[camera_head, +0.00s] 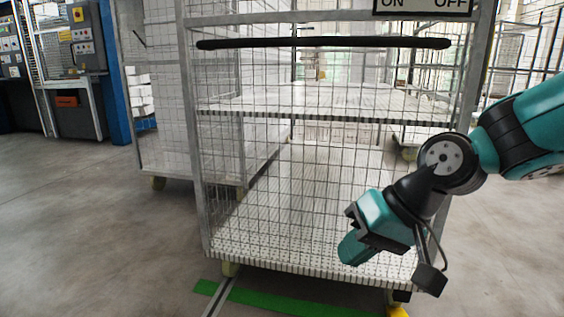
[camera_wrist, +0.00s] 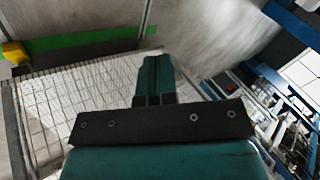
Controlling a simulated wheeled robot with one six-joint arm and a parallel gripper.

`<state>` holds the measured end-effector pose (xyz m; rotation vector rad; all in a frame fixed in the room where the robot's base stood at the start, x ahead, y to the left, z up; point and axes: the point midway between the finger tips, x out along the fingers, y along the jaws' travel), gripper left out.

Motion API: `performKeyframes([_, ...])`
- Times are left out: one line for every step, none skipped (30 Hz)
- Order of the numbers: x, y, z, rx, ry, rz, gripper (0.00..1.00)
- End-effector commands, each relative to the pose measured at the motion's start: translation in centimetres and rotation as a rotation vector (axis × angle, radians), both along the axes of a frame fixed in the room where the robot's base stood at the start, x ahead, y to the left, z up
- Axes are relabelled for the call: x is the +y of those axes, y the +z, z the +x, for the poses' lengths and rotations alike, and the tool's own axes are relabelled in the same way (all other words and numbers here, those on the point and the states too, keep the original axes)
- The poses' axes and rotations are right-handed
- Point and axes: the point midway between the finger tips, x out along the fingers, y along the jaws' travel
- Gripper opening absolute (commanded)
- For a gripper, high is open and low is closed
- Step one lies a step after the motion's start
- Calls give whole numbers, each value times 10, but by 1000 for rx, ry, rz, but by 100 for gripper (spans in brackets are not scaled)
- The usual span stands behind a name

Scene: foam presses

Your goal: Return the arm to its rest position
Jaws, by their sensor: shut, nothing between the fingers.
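My arm reaches in from the right edge in the head view, with teal and black links. My gripper (camera_head: 354,248) is at its lower end, pointing down and to the left, in front of the lower right part of a wire cage trolley. In the wrist view my gripper (camera_wrist: 154,62) shows as teal fingers held together beyond a dark bar. The fingers are shut with nothing between them. No object hangs from the gripper.
The wire cage trolley (camera_head: 318,118) with white shelves stands close ahead. A green floor strip (camera_head: 285,302) runs under its front. Another trolley (camera_head: 160,100) stands behind left. Control cabinets (camera_head: 80,55) are at the far left. Open grey floor (camera_head: 80,220) lies at left.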

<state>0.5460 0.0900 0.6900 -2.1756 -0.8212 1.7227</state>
Motion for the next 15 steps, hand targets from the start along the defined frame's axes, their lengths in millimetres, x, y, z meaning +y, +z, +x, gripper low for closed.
performKeyframes([-4, 13, -25, -14, 59, -44, 0])
performKeyframes([-7, 16, -38, -19, 92, -69, 0])
performKeyframes([-12, 19, -54, -23, 131, -100, 0])
performKeyframes([-15, 22, -66, -26, 162, -121, 0])
performKeyframes([-19, 24, -77, -29, 190, -142, 0])
performKeyframes([-24, 26, -92, -31, 225, -168, 0])
performKeyframes([-27, 27, -102, -32, 250, -187, 0])
performKeyframes([-31, 28, -112, -33, 276, -204, 0])
performKeyframes([-36, 30, -125, -35, 309, -227, 0])
performKeyframes([-40, 31, -134, -36, 331, -243, 0])
performKeyframes([-43, 31, -144, -36, 356, -259, 0])
performKeyframes([-47, 37, -152, -34, 378, -274, 0])
performKeyframes([-46, 50, -148, -32, 372, -270, 0])
performKeyframes([-45, 57, -148, -31, 371, -270, 0])
performKeyframes([-45, 65, -147, -31, 370, -269, 0])
